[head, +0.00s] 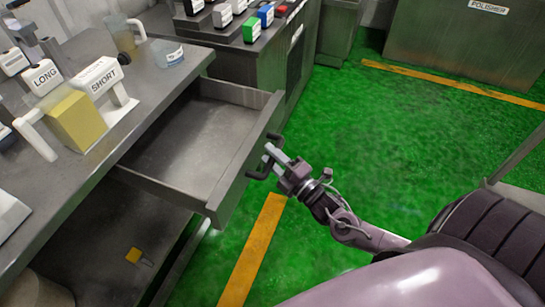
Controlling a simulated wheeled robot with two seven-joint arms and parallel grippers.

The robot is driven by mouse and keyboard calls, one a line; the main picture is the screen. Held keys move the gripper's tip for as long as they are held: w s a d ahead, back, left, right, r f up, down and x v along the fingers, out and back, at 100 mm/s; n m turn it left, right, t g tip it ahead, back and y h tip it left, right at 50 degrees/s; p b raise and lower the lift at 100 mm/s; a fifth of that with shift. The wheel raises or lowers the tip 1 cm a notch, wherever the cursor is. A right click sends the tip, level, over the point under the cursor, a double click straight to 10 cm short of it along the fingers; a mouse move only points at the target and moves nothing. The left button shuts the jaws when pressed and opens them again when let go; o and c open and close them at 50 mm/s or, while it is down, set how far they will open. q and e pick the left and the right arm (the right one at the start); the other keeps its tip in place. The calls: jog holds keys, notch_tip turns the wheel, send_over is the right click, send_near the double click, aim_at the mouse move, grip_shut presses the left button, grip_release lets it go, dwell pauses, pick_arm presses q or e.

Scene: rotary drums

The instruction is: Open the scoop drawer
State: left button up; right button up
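The scoop drawer (236,95) is pulled well out from under the grey worktop. Its inside shows as bare grey metal with nothing visible in it. Its dark bar handle (258,173) is on the front panel, facing right. My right gripper (271,155) is at the handle, with its fingers around the bar and seemingly shut on it; the bar's middle is partly hidden by the fingers. My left gripper is not in view.
The worktop (165,95) holds a yellow block (77,121), levers labelled LONG and SHORT, a jug (122,36) and a clear cup (168,53). A cabinet with coloured buttons stands behind the drawer. The green floor (400,130) to the right is clear.

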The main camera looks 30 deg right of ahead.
jog(key=v, duration=0.8)
dwell(0.4)
jog(key=s+d+f+m+g+h+p, duration=0.1)
jog(key=s+d+f+m+g+h, duration=0.2)
jog(key=f, duration=0.6)
jog(key=s+d+f+m+g+h+p, duration=0.1)
jog(key=s+f+m+g, duration=0.25)
jog(key=f, duration=0.55)
jog(key=s+d+f+m+g+h+p, duration=0.15)
jog(key=f+m, duration=0.25)
jog(key=f, duration=0.6)
jog(key=s+a+f+m+g, duration=0.2)
jog(key=s+a+f+g, duration=0.1)
jog(key=s+f, duration=0.2)
jog(key=s+a+f+m+g+p, duration=0.1)
jog(key=s+a+f+m+g, duration=0.2)
jog(key=s, duration=0.7)
jog(key=s+a+f+m+g, duration=0.2)
jog(key=s+a+f+g, duration=0.2)
jog(key=s+f, duration=0.2)
jog(key=shift+s+a+f, duration=0.3)
jog(key=shift+s+a, duration=0.1)
jog(key=shift+s, duration=0.7)
